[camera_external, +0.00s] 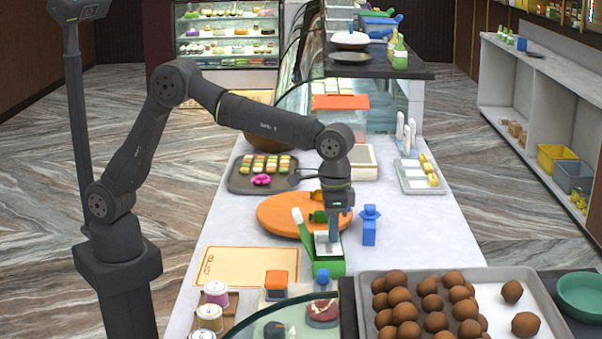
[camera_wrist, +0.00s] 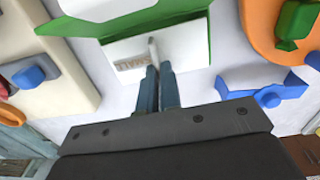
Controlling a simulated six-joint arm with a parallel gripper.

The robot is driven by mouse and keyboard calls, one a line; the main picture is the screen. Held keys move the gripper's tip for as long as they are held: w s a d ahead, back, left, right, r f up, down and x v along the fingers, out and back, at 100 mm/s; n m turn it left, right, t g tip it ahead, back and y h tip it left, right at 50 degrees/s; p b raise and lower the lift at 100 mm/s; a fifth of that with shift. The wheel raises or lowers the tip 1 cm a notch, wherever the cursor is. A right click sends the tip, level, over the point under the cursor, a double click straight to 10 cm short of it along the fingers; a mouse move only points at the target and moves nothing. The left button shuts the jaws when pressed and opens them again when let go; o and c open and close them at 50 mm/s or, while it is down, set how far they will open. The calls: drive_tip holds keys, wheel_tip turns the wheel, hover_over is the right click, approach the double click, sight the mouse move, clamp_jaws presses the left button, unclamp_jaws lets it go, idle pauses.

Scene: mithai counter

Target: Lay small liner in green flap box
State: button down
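The green flap box (camera_external: 330,268) stands on the counter with its flaps raised; in the wrist view its green walls (camera_wrist: 185,20) show at the top. The small liner (camera_external: 326,241) is a white piece marked "SMALL" (camera_wrist: 178,45) with a thin upright tab. My gripper (camera_external: 333,238) points down over the box. In the wrist view its two fingers (camera_wrist: 158,82) are close together at the liner's tab and appear shut on it. The liner is over or within the box opening; its exact depth is hard to tell.
A round orange board (camera_external: 275,214) with sweets lies behind the box. A blue stand (camera_external: 369,228) is to its right. A cream block with an orange piece (camera_external: 276,280) is in front left. A tray of brown balls (camera_external: 545,305) is front right.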

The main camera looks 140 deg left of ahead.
drive_tip(key=shift+f, duration=0.35)
idle(0.5)
drive_tip(key=shift+f, duration=0.45)
drive_tip(key=c, duration=1.6)
unclamp_jaws()
drive_tip(key=shift+o, duration=0.2)
drive_tip(key=shift+r, duration=0.15)
wheel_tip(320, 180, up, 11)
drive_tip(key=shift+r, duration=0.15)
